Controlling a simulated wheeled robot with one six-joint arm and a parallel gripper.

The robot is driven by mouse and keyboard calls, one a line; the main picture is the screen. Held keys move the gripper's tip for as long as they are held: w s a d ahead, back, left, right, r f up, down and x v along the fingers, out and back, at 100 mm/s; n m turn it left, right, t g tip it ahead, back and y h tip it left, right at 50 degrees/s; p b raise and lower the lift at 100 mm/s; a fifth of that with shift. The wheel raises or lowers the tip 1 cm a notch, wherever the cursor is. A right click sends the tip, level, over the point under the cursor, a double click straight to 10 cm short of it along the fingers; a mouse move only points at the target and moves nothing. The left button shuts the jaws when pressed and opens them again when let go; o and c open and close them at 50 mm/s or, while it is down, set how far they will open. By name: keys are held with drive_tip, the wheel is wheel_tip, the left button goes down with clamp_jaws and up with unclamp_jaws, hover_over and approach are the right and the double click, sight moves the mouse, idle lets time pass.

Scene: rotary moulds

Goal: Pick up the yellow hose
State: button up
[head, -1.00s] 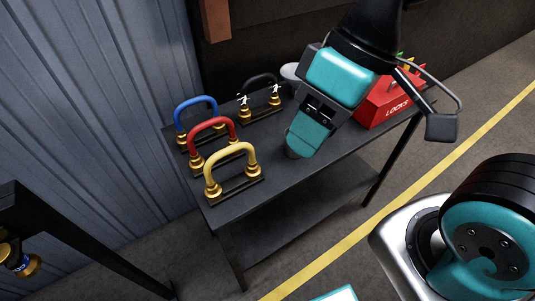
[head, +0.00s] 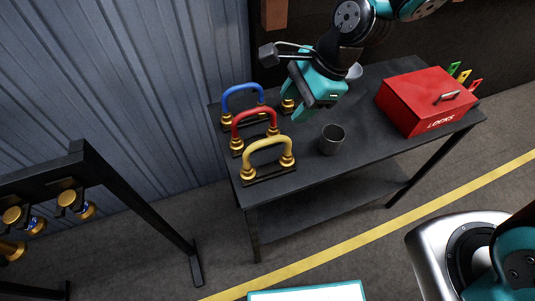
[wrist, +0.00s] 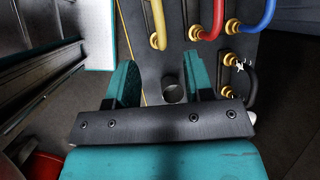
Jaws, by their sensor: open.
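The yellow hose (head: 267,144) is an upright arch with brass ends on a dark base, at the near left of the dark table (head: 370,133). In the wrist view the yellow hose (wrist: 159,22) shows at the top, ahead of and between the fingers, well apart from them. My gripper (head: 304,110) is above the table, behind and to the right of the yellow hose. In the wrist view my gripper (wrist: 160,78) has its teal fingers spread with nothing held between them.
The red hose (head: 254,114) and blue hose (head: 242,91) stand behind the yellow one. A dark cup (head: 332,139) stands right of it. A red LOCKS box (head: 425,100) sits at the table's right. A black rack (head: 75,180) with brass fittings stands at the left.

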sight(269, 140)
drive_tip(key=p+x, duration=0.1)
drive_tip(key=x, duration=0.8)
drive_tip(key=shift+p, duration=0.35)
drive_tip(key=shift+p+x, duration=1.05)
drive_tip(key=shift+x, duration=1.5)
drive_tip(key=shift+s+d+f, duration=0.1)
drive_tip(key=shift+s+d, duration=0.05)
drive_tip(key=shift+d, duration=0.05)
clamp_jaws()
